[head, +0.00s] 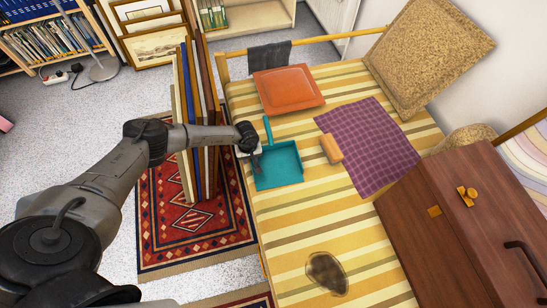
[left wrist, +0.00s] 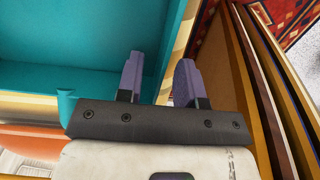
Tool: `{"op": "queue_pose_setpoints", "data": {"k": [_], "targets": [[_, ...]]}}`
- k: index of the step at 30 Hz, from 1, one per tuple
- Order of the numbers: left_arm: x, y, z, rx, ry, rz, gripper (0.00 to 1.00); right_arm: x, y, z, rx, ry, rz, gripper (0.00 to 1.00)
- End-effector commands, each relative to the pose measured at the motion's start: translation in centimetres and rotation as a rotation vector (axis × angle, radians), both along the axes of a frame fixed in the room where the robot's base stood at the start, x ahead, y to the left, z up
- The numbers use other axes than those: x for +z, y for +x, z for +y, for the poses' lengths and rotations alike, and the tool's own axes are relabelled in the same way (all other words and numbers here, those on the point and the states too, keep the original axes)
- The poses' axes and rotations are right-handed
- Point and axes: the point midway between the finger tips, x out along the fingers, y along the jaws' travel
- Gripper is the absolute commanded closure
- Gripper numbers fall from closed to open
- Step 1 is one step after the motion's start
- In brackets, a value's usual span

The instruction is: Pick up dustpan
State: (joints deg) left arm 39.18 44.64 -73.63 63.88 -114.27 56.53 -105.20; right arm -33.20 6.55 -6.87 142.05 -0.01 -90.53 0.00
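The teal dustpan (head: 280,168) lies on the yellow striped bed cover, with its handle (head: 268,130) pointing to the back. My left gripper (head: 257,160) is at the left side of the dustpan. In the left wrist view the dustpan (left wrist: 70,40) fills the upper left. The two purple fingers (left wrist: 158,80) are parted, with the dustpan's side wall running between them; it does not look clamped. Whether either finger touches the wall is unclear. My right gripper is not in view.
Framed prints (head: 188,130) stand upright close beside my left wrist, left of the bed. A wooden-backed brush (head: 331,149), purple cloth (head: 368,145) and orange cushion (head: 288,89) lie nearby. A brown cabinet (head: 450,220) stands at the right.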

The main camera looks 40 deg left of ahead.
Motion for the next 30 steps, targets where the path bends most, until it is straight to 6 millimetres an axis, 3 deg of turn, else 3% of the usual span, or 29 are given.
{"op": "queue_pose_setpoints", "data": {"k": [7,17,30], "targets": [[-0.02,0.05,0.01,0.0,0.0,-0.001,0.68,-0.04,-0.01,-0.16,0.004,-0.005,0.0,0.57],[-0.02,0.05,0.01,0.0,0.0,-0.001,0.99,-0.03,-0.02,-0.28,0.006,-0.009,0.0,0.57],[0.03,0.09,0.02,0.001,0.0,-0.002,1.0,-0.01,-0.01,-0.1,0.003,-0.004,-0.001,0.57]]}}
